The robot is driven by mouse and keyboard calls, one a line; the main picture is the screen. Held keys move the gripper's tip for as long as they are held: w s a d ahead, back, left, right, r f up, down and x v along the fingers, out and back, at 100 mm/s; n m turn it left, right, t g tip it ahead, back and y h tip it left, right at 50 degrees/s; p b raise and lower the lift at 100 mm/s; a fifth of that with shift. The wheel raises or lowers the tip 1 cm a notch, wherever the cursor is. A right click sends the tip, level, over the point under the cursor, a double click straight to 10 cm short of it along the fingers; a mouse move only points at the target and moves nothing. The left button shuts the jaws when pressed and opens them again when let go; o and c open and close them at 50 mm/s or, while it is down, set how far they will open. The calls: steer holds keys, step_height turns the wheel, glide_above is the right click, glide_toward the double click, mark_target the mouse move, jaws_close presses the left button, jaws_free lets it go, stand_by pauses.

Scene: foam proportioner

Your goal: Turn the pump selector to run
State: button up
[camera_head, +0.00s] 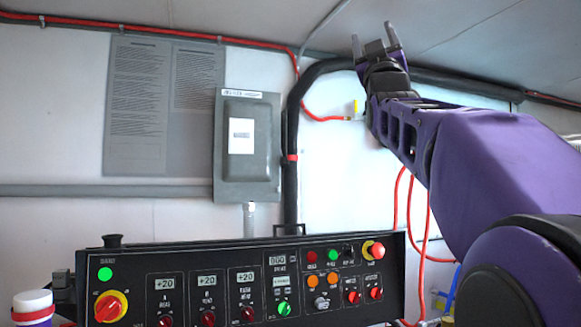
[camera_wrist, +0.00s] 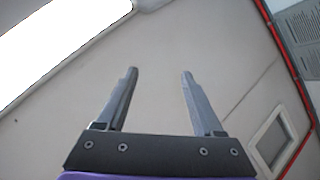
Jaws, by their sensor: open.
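The black control panel (camera_head: 230,261) spans the lower part of the head view. It carries a red knob on a yellow plate (camera_head: 110,306) at the left, several red knobs, and a green knob (camera_head: 284,308) near the middle. The labels are too small to read, so I cannot tell which knob is the pump selector. My gripper (camera_head: 374,38) is raised high near the ceiling, far above the panel. Its two fingers are apart with nothing between them, as the wrist view (camera_wrist: 159,72) also shows. No knob shows in the wrist view.
A grey wall box (camera_head: 262,165) and a text board (camera_head: 140,110) are above the panel. A black pipe (camera_head: 292,130) and red hoses run along the wall near my arm. A red-and-yellow button (camera_head: 376,250) is at the panel's upper right. A white-capped container (camera_head: 33,304) stands at lower left.

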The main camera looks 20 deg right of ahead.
mark_target(324, 305)
steer(key=w+d+f+n+g+y+p, duration=0.1)
steer(key=w+f+n+y, duration=0.3)
steer(key=f, duration=0.7)
steer(key=w+d+f+m+g+y, duration=0.1)
steer(key=w+f+g, duration=0.1)
steer(key=w+f, duration=0.65)
steer(key=w+d+f+n+g+y+p, duration=0.1)
steer(key=w+f+n+y, duration=0.15)
steer(key=f, duration=1.05)
steer(key=s+d+f+m+g+y, duration=0.1)
steer(key=s+f+g, duration=0.1)
steer(key=f, duration=0.8)
steer(key=s+d+f+m+g+y, duration=0.1)
steer(key=f+m+g, duration=0.1)
steer(key=f, duration=0.7)
steer(key=s+a+f+m+g+y+p, duration=0.1)
steer(key=s+a+f, duration=0.15)
steer(key=f, duration=0.25)
steer(key=s+a+f+m+y, duration=0.1)
steer(key=s+a+f+y, duration=0.1)
steer(key=s+f, duration=0.25)
steer(key=shift+h, duration=0.25)
steer(key=w, duration=1.1)
steer(key=w+a, duration=0.1)
steer(key=w, duration=0.5)
steer(key=shift+w+f, duration=0.1)
steer(key=shift+w, duration=0.25)
jaws_close()
